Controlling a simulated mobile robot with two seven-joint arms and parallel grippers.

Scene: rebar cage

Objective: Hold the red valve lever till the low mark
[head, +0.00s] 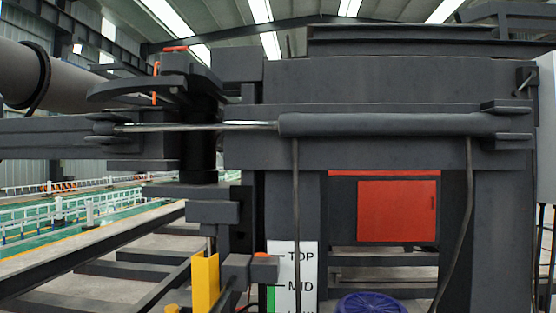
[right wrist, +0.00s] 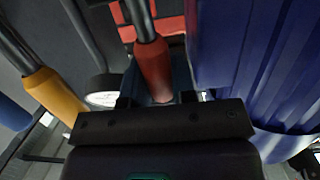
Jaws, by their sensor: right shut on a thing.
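The red valve lever (right wrist: 153,65) stands in the middle of the right wrist view, a red grip on a metal rod. My right gripper (right wrist: 158,97) is shut on the end of the red grip. A white scale plate (head: 303,272) at the bottom of the head view reads TOP and MID. Its low mark is nearly cut off by the bottom edge. A small orange-red piece (head: 262,255) sits on a dark block beside the plate, near the TOP line. A green strip (head: 271,299) shows below it. The lever and both grippers are not seen in the head view.
A yellow lever (right wrist: 55,92) stands left of the red one, and a blue grip (right wrist: 12,113) is farther left. A large blue ribbed object (right wrist: 255,55) is close on the right. The dark grey machine frame (head: 360,85) fills much of the head view.

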